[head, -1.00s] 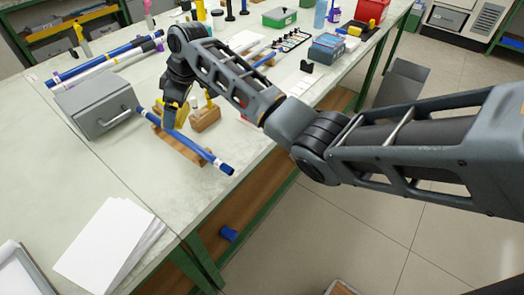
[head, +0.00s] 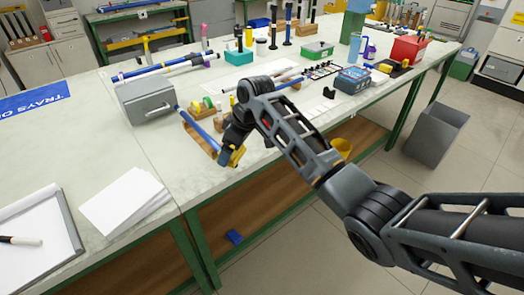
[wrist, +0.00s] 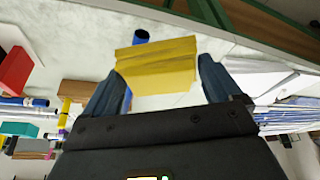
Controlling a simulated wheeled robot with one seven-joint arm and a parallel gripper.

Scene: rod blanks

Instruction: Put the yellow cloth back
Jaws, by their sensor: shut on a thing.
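The yellow cloth (wrist: 157,66) is a folded, block-like piece between the two blue-grey fingers of my gripper (wrist: 160,82) in the wrist view. My gripper is shut on it. In the head view the cloth (head: 237,156) shows beside my gripper (head: 230,150), near the table's front edge. A blue rod (head: 188,119) lies on a wooden rest (head: 199,137) there, its near end by my gripper. In the wrist view part of a blue rod (wrist: 141,36) shows behind the cloth. I cannot tell whether the cloth touches the rod.
A grey box (head: 147,101) with a handle stands left of the rod. White paper (head: 125,200) lies at the front left, with clear tabletop between. Small bottles, a blue box (head: 352,79) and a red box (head: 408,49) stand farther right. A grey bin (head: 436,135) is on the floor.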

